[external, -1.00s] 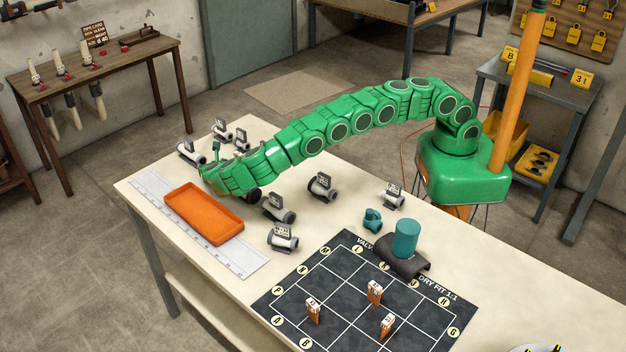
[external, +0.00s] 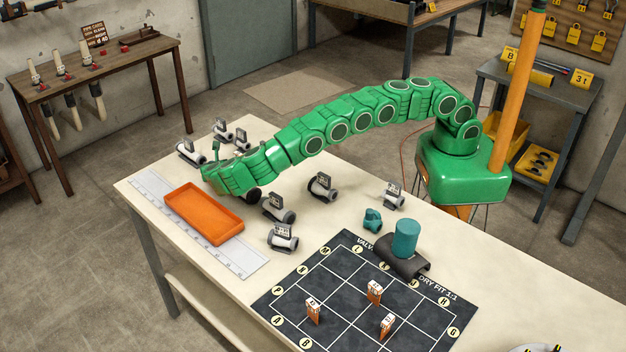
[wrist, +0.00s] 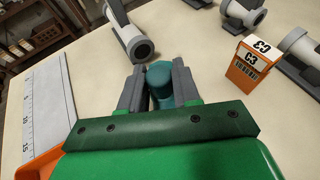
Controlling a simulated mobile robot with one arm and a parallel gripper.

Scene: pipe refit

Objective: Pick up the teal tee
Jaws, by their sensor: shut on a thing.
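My gripper (wrist: 159,88) is shut on a dark teal piece (wrist: 159,74) with a rounded top. In the wrist view the piece sits between the two grey fingers; its lower part is hidden, so its full tee shape does not show. In the external view my gripper (external: 217,164) is low over the far left end of the table, behind the orange tray, and my arm hides the held piece. Another small teal fitting (external: 372,219) lies on the table at centre right, beside a teal cylinder (external: 405,239) standing on a dark saddle.
An orange tray (external: 203,214) and a white ruler strip (external: 150,190) lie at the table's left. Several grey tagged fittings (external: 283,238) stand around the arm. An orange C3 card (wrist: 254,66) stands right of my gripper. A dark grid board (external: 345,300) lies in front.

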